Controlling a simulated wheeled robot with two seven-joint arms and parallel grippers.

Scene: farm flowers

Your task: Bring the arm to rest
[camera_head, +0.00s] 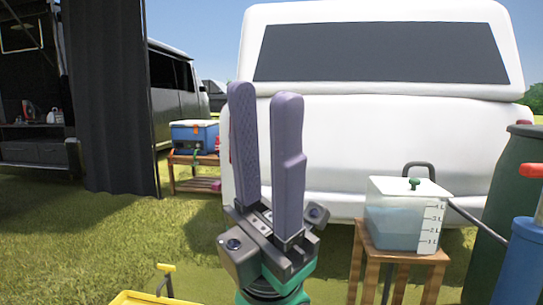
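My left gripper (262,98) is raised in the middle of the head view, with its two purple-grey fingers pointing up. The fingers stand apart with a gap between them. Nothing shows between them. The gripper appears in front of the white vehicle and touches nothing that I can see. My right gripper is not in view.
A clear water container (408,218) with a litre scale stands on a wooden stool (402,250) at the right. A green barrel (495,225) and a blue cylinder (524,262) are farther right. A yellow tray (140,298) is at bottom left. A white vehicle (375,120) stands behind.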

